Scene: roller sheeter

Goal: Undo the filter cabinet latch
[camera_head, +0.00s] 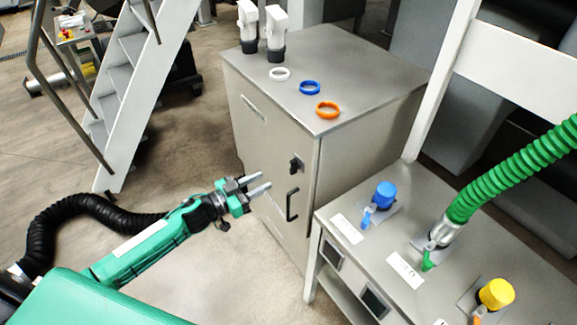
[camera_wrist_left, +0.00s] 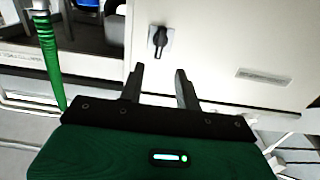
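The filter cabinet (camera_head: 272,140) is a beige-grey box standing in the middle of the head view. Its black latch (camera_head: 295,165) sits on the front near the right edge, above a black bar handle (camera_head: 291,205). The latch also shows in the left wrist view (camera_wrist_left: 159,39), on a pale square plate beyond the fingertips. My left gripper (camera_head: 266,183) is open and empty, in front of the cabinet and left of the latch, apart from it. Its two dark fingers (camera_wrist_left: 160,72) are spread in the wrist view. My right gripper is not in view.
White, blue and orange rings (camera_head: 327,109) and two white-and-black fittings (camera_head: 274,35) are on the cabinet top. A bench (camera_head: 405,254) with blue and yellow caps and a green hose (camera_head: 510,170) stands right. Stairs (camera_head: 125,90) are at left. Floor before the cabinet is clear.

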